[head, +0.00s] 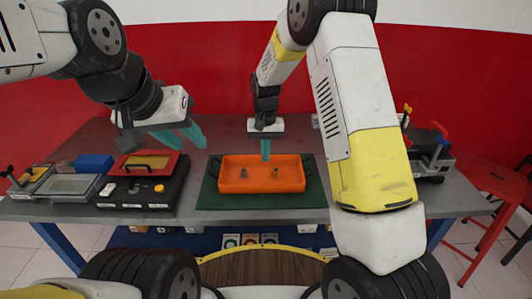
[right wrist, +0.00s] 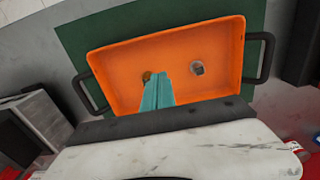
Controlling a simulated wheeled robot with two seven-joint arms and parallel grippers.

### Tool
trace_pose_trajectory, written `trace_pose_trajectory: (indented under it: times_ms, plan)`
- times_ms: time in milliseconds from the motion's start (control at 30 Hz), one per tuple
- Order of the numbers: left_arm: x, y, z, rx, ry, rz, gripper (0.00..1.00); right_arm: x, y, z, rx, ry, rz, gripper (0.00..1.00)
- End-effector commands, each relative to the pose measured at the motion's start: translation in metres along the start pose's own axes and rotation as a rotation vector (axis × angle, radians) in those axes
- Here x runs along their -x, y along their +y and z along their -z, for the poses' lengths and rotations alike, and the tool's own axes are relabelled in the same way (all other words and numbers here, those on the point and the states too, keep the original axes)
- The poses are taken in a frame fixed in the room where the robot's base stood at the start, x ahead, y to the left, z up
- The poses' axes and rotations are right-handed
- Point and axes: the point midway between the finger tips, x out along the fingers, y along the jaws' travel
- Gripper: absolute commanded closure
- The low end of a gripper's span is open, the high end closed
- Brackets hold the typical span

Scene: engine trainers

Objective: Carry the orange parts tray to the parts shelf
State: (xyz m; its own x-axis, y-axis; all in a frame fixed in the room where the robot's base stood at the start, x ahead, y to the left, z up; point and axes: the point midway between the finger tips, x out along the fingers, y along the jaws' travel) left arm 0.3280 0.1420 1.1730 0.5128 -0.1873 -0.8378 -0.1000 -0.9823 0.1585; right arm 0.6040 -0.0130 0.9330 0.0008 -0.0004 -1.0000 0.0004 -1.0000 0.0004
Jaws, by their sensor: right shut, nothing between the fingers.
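The orange parts tray (head: 262,188) lies on a green mat (head: 203,196) on the grey table, with a black handle at each end and two small parts inside. My right gripper (head: 265,156) points down over the tray's back side, its teal fingers shut and empty. In the right wrist view the tray (right wrist: 205,40) is below the fingers (right wrist: 158,88), which cover part of its floor and one small part. Whether the fingers touch the tray cannot be told. My left gripper (head: 182,136) is open and empty, left of the tray, above the table.
A black device with a red-framed panel (head: 150,163), a blue box (head: 93,164) and a grey case (head: 70,186) stand left on the table (head: 185,208). A vise-like tool (head: 435,150) is at right. Small cards (head: 250,239) show on a blue surface below the front edge. A red stool (head: 495,180) stands right.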

Motion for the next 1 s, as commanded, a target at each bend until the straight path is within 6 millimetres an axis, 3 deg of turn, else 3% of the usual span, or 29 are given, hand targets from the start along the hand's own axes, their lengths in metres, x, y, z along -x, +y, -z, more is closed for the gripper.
trace_pose_trajectory:
  times_ms: [467, 700, 1000]
  plan:
    - [0.000, 0.000, 0.000, 0.000, 0.000, 0.000, 0.64, -0.096, 0.001, -0.002, -0.001, -0.005, -0.001, 1.00]
    - [0.000, 0.000, 0.000, 0.000, 0.000, 0.000, 0.64, -0.091, 0.000, -0.035, 0.000, -0.002, 0.000, 1.00]
    - [0.000, 0.000, 0.000, 0.000, 0.000, 0.000, 0.64, -0.091, 0.001, -0.041, -0.001, -0.001, 0.000, 1.00]
